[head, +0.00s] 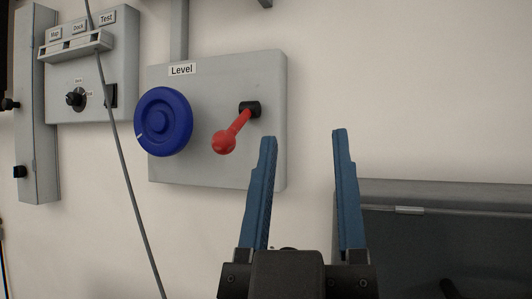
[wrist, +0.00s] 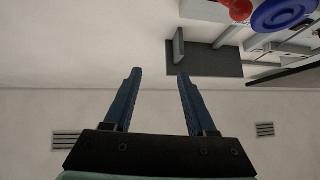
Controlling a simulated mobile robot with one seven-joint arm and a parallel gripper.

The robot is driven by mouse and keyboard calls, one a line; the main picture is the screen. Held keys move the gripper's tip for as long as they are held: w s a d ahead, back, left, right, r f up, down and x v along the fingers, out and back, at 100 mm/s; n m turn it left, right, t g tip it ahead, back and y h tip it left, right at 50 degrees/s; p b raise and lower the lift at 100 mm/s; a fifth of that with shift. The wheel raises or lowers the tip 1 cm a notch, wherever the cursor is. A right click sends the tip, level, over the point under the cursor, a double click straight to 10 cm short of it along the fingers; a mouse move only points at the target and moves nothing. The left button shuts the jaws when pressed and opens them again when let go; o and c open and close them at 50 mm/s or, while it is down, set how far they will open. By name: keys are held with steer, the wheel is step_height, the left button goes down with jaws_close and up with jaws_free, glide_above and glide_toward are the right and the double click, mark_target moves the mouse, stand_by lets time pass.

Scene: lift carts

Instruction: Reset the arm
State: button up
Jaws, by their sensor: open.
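My gripper (head: 304,140) is open and empty in the head view, its two blue fingers pointing up in front of the wall. It also shows open in the wrist view (wrist: 160,72), with nothing between the fingers. A red lever (head: 226,141) with a round knob sits on the grey panel labelled Level (head: 220,172), to the left of my fingertips in the picture. A blue round knob (head: 163,121) is on the same panel, further left. In the wrist view the red lever (wrist: 238,8) and blue knob (wrist: 284,14) show at the upper right.
A grey box (head: 440,195) is at the lower right, close to my right finger in the picture. A control panel (head: 118,75) with a black dial and labels is at the upper left. A grey cable (head: 126,180) hangs across the left side. The wall (head: 400,80) at the upper right is bare.

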steer(key=s+a+r+y, duration=0.1)
steer(key=y, duration=0.1)
steer(key=s+a+r+y, duration=0.1)
steer(key=a+y, duration=0.1)
steer(key=shift+r+t, duration=0.15)
steer(key=shift+t, duration=0.25)
steer(key=shift+d, duration=0.1)
